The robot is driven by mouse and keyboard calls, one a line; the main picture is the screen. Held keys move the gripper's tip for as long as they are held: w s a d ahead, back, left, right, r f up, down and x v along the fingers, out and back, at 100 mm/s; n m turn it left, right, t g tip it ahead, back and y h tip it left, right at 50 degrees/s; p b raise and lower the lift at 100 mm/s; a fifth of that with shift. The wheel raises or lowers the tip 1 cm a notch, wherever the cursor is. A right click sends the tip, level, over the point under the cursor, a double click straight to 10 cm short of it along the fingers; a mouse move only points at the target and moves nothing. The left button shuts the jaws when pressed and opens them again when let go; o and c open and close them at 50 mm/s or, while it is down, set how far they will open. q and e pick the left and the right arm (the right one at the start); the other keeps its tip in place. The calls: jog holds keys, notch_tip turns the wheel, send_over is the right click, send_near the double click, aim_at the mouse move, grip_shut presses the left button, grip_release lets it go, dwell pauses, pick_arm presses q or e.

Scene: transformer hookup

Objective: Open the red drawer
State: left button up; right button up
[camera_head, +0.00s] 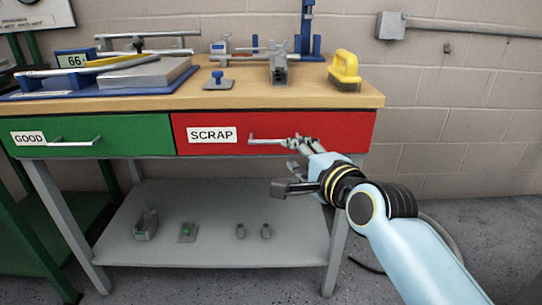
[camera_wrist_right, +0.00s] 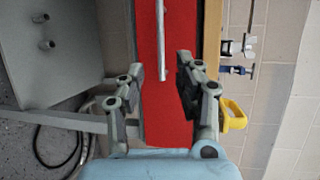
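The red drawer (camera_head: 350,128) with the SCRAP label (camera_head: 212,134) is in the bench's right half, its front flush with the bench. It fills a vertical band in the right wrist view (camera_wrist_right: 150,120). Its grey bar handle (camera_head: 264,141) is partly hidden by my right gripper (camera_head: 287,165). In the right wrist view the fingers of my right gripper (camera_wrist_right: 160,82) are spread apart. The handle's end (camera_wrist_right: 160,45) lies between them, with gaps visible on both sides. My left gripper is not in view.
A green drawer (camera_head: 105,135) labelled GOOD is to the left. The wooden benchtop (camera_head: 140,104) holds a yellow brush (camera_head: 345,68), a blue-handled part (camera_head: 218,78) and measuring tools. A grey lower shelf (camera_head: 210,255) carries small parts. A hose lies on the floor at right.

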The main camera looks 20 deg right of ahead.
aim_at(275, 143)
jog(key=b+x, duration=0.3)
jog(key=x, duration=0.7)
jog(key=shift+w+a+f, duration=0.1)
jog(key=shift+w, duration=0.15)
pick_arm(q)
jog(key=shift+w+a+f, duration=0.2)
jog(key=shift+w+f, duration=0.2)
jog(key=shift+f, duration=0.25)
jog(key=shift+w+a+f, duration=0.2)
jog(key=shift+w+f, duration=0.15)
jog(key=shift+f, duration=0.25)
pick_arm(e)
grip_shut()
